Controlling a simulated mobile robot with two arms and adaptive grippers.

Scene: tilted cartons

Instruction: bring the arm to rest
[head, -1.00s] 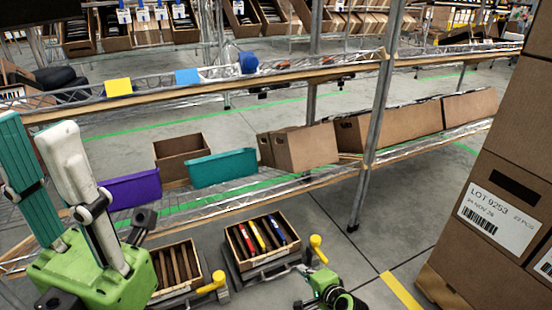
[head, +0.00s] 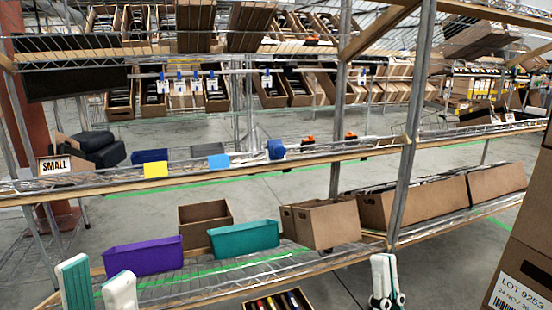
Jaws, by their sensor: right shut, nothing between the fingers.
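My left gripper (head: 98,278) is at the bottom left of the head view. Its two pale, teal-sided fingers point up and stand apart, with nothing seen between them. Its base is cut off by the lower edge. My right gripper (head: 384,264) is at the bottom, right of the middle. Its white and teal fingers point up and are together, with nothing in them. Both grippers appear in front of the lower shelf and clear of its bins.
The lower shelf holds a purple bin (head: 143,256), a teal bin (head: 244,239) and several brown cartons (head: 333,224). A grey post (head: 404,190) stands beyond my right gripper. A box of colored items (head: 250,307) is at the bottom edge. Stacked labelled cartons (head: 522,262) stand at right.

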